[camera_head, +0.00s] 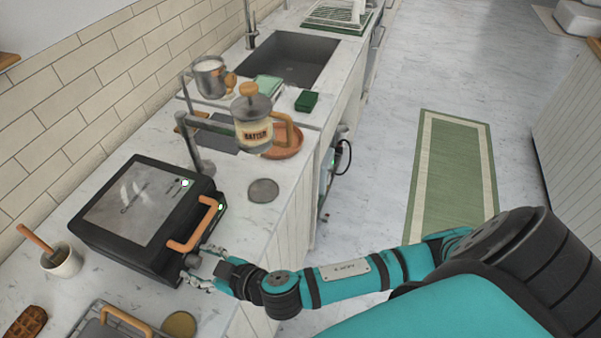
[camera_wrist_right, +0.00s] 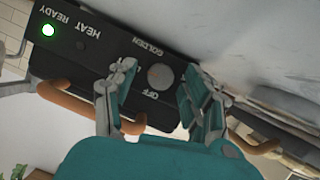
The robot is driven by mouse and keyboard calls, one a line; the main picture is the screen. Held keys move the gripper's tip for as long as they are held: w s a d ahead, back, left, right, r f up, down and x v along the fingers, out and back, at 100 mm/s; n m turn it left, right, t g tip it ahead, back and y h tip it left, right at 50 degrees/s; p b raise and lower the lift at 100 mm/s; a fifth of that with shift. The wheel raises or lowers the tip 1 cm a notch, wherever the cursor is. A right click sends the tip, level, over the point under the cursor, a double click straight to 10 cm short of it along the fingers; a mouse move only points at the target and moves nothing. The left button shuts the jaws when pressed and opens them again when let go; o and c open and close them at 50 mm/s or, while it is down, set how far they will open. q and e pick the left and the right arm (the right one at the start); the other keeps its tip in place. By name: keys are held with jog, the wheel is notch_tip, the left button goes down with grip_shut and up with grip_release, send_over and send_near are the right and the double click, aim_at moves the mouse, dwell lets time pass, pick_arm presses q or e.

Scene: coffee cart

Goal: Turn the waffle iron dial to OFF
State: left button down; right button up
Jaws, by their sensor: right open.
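The black waffle iron (camera_head: 88,238) sits on the marble counter, lid down, with an orange-brown handle (camera_head: 192,232) at its front. Its round grey dial (camera_wrist_right: 160,77) shows on the front panel in the right wrist view, with the words GOLDEN and OFF printed beside it. I cannot make out which word the dial points to. My right gripper (camera_head: 207,266) is at the front of the iron, open. In the right wrist view its two fingers lie on either side of the dial, with visible gaps, so no grip shows. My left gripper is not in view.
A green light (camera_wrist_right: 48,30) glows by READY. A jar labelled BATTER (camera_head: 253,135), a steel pitcher (camera_head: 210,78) and a round grey disc (camera_head: 263,190) stand farther back. A cup with a wooden-handled tool (camera_head: 62,262) is left of the iron. The floor has a green rug (camera_head: 452,165).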

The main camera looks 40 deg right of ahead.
jog(key=shift+d+m+g+y, duration=0.1)
jog(key=shift+m+g+y, duration=0.35)
jog(key=shift+m, duration=0.25)
jog(key=v, duration=1.7)
jog(key=w+d+f+m+h, duration=0.3)
jog(key=w+d+f+h, duration=0.2)
jog(key=d+f+h, duration=0.15)
jog(key=d+f+g, duration=0.2)
jog(key=f, duration=0.9)
jog(key=s+d+f+g+h+b, duration=0.1)
jog(key=d+f+g, duration=0.1)
jog(key=f, duration=0.9)
jog(key=shift+d+g, duration=0.25)
jog(key=shift+g, duration=0.1)
jog(key=shift+f, duration=0.1)
